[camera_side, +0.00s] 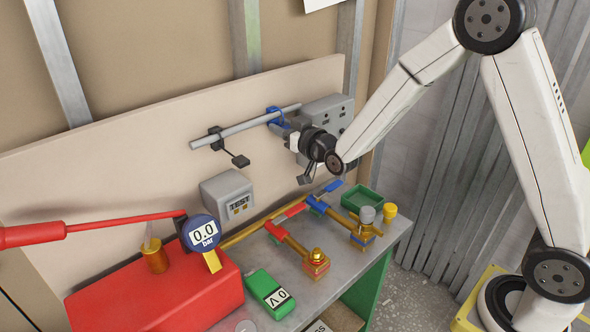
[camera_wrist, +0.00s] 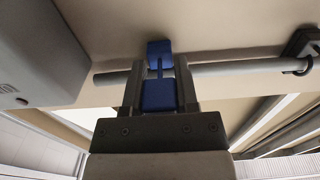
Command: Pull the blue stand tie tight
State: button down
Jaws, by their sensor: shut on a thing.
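The blue stand tie (camera_side: 273,113) sits on the grey pipe, near the pipe's right end. In the wrist view its upper blue block (camera_wrist: 159,52) lies against the board at the pipe, and a thin blue strap runs down to a blue tab (camera_wrist: 159,96). My gripper (camera_side: 286,125) is at the tie, just below and right of it. In the wrist view my gripper's two fingers (camera_wrist: 159,78) are shut on the blue tab, one on each side. The fingers hide part of the pipe. I cannot tell how tight the loop is.
The grey pipe (camera_side: 235,129) runs along the board, with a black tie (camera_side: 215,135) at its left. A grey socket box (camera_side: 329,113) is close to my gripper. Below are a grey TEST box (camera_side: 228,194), brass pipework (camera_side: 296,244) and a green tray (camera_side: 362,198).

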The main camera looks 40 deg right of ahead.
jog(key=shift+s, duration=1.95)
jog(key=shift+c, duration=1.8)
grip_release()
jog(key=shift+s, duration=0.15)
jog(key=s, duration=0.7)
jog(key=shift+s, duration=0.3)
jog(key=shift+f, duration=0.1)
